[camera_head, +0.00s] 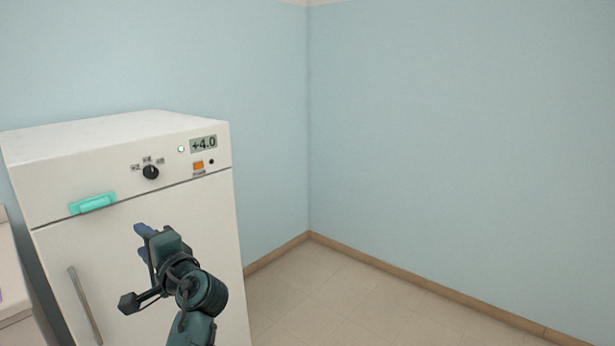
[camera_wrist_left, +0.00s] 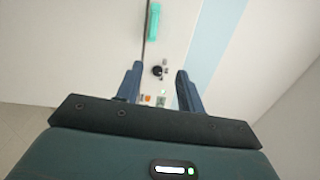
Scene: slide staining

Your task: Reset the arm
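My left gripper (camera_head: 143,243) is raised in front of the white refrigerator's door in the head view. In the left wrist view its two blue fingers (camera_wrist_left: 158,86) stand apart with nothing between them but the refrigerator front behind. The gripper looks open and empty. In the head view the fingers are seen partly end-on and small. My right gripper shows in neither view.
The white refrigerator (camera_head: 110,235) stands at the left, door shut, with a vertical handle (camera_head: 85,305), a teal block (camera_head: 93,203), a black knob (camera_head: 150,172) and a display (camera_head: 203,143) reading +4.0. A white surface (camera_head: 12,270) is at far left. The floor (camera_head: 335,300) to the right is clear.

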